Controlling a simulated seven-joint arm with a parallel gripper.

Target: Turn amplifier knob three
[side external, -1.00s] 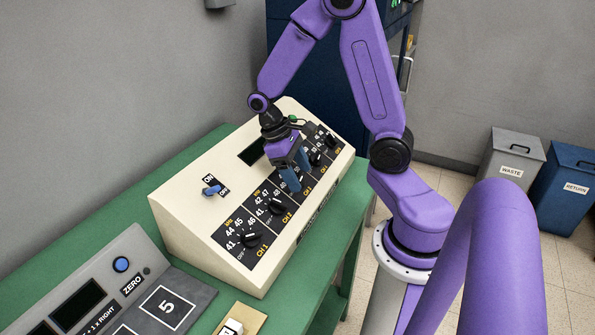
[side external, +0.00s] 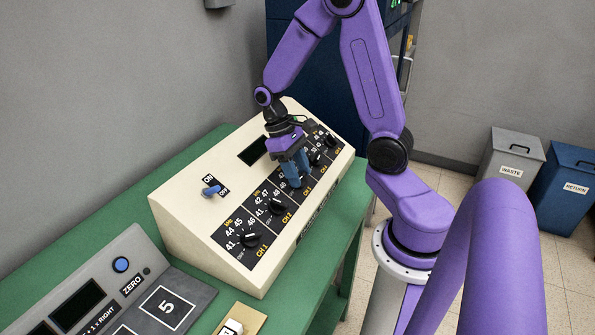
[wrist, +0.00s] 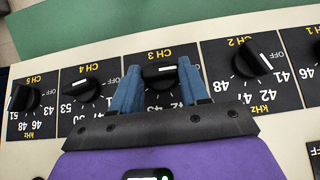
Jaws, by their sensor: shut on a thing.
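The cream amplifier (side external: 190,205) stands on the green bench with a sloped row of black channel knobs. My gripper (side external: 294,181) points down at the CH 3 panel, with its two blue fingers close together. In the wrist view my gripper (wrist: 159,70) has one finger on each side of the black CH 3 knob (wrist: 160,80) and is shut on it. The knob's white pointer line lies roughly level in that view. In the side view the fingers mostly hide this knob. Some numbers around it are covered by the fingers and gripper body.
The CH 2 knob (side external: 277,206) and CH 4 knob (side external: 316,159) sit close on either side. The CH 1 knob (side external: 251,240) and a blue on/off switch (side external: 211,190) are farther left. A grey instrument (side external: 110,275) stands at the lower left of the bench (side external: 175,165).

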